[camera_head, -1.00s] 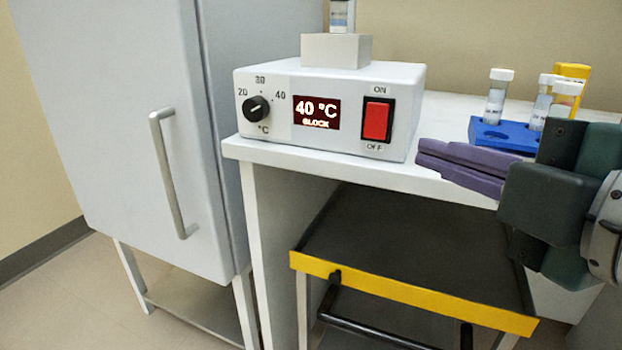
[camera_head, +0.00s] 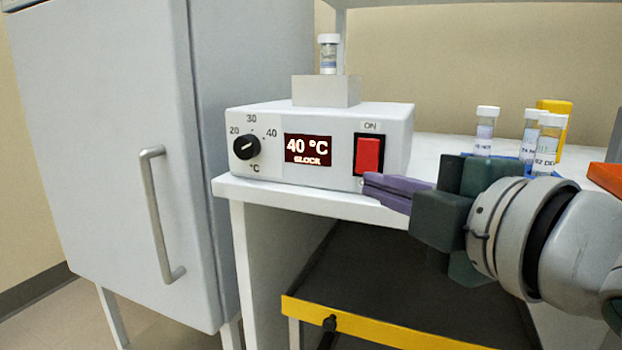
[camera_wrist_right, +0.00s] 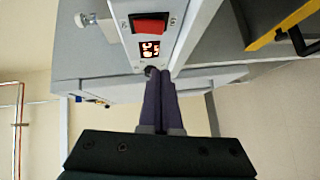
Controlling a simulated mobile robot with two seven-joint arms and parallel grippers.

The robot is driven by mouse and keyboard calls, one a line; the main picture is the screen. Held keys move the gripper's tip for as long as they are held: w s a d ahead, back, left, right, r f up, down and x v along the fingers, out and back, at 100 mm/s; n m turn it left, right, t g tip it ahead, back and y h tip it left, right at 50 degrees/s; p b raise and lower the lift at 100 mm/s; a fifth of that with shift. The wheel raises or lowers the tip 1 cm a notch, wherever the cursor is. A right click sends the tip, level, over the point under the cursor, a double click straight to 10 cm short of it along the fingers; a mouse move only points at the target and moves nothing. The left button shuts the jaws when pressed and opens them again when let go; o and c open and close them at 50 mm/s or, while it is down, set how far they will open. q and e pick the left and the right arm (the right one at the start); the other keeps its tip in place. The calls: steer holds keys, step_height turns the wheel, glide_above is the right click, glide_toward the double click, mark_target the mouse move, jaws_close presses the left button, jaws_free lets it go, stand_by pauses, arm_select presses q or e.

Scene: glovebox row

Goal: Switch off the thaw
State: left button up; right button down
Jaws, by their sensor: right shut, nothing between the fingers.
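The thaw block heater (camera_head: 270,120) is a white box on the white bench, with a lit display (camera_head: 308,149) reading 40 °C BLOCK. Its red rocker switch (camera_head: 368,155) has ON printed above; the OFF label below is hidden behind my fingers. A black knob (camera_head: 246,147) is at the left of its front. My right gripper (camera_head: 368,184) is shut and empty, its purple fingertips just below the switch; contact cannot be told. In the right wrist view the switch (camera_wrist_right: 151,26) and display show beyond the fingertips (camera_wrist_right: 155,72). My left gripper is not in view.
A capped vial (camera_head: 328,54) stands in the metal block on top of the heater. Several capped vials (camera_head: 487,125) stand in a blue rack to the right, near a yellow object (camera_head: 555,108). A grey cabinet (camera_head: 110,130) is at left. A yellow-edged dark shelf (camera_head: 370,325) lies below.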

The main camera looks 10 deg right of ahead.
mark_target(355, 172)
steer(key=w+d+f+b, duration=0.1)
steer(key=w, duration=0.6)
steer(key=shift+w+d+f+b, duration=0.15)
steer(key=shift+w+f+b, duration=0.05)
steer(key=shift+w+b, duration=0.1)
steer(key=shift+w+d+f+n+t+b, duration=0.2)
steer(key=shift+f+b, duration=0.15)
steer(key=shift+b, duration=0.25)
steer(key=shift+w+d+f+n+t+b, duration=0.1)
steer(key=shift+f+t+b, duration=0.1)
steer(key=shift+f+b, duration=0.3)
steer(key=shift+r+p, duration=0.35)
steer(key=shift+r, duration=0.3)
